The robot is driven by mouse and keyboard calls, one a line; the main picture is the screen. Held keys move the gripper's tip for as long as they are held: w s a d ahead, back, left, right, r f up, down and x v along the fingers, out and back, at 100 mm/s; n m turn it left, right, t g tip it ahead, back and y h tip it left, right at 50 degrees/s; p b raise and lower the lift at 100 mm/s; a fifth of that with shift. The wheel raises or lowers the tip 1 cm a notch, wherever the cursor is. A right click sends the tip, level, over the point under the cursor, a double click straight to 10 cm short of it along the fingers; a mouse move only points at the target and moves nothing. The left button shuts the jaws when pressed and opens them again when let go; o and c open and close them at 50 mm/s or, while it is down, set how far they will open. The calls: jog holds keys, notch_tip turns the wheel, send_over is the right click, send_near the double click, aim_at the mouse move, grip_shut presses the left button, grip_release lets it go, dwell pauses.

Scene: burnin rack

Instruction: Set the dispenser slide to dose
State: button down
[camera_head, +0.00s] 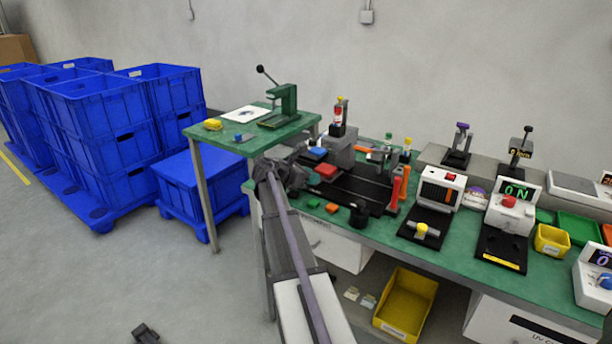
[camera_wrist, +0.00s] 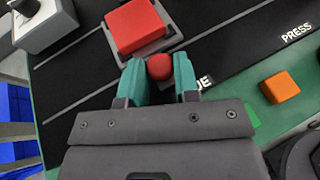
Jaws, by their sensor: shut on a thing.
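In the wrist view my gripper (camera_wrist: 160,80) has its two teal fingers on either side of a round red knob (camera_wrist: 159,66), shut on it. The knob sits at the near edge of a grey holder (camera_wrist: 165,43) with a red block (camera_wrist: 135,26) in it, on a black base plate (camera_wrist: 235,45). I take the knob as the slide's handle. A label beside the fingers is partly hidden and ends in "DE". In the head view the red block (camera_head: 326,171) lies just right of my wrist, and the knob and fingertips cannot be made out.
An orange block (camera_wrist: 280,87) lies on the green bench right of the fingers. The base plate carries a "PRESS" label (camera_wrist: 296,33). A pale box with a black knob (camera_wrist: 38,20) stands at upper left. Bench devices (camera_head: 435,195) stand to the right; blue crates (camera_head: 110,130) fill the left.

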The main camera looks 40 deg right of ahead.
jog(key=shift+s+d, duration=0.2)
jog(key=shift+s, duration=1.05)
jog(key=c, duration=0.9)
grip_release()
jog(key=shift+w, duration=0.1)
jog(key=p+v, duration=0.4)
jog(key=v, duration=0.6)
jog(key=shift+a+r, duration=0.15)
jog(key=shift+a, duration=0.2)
jog(key=shift+w, duration=0.1)
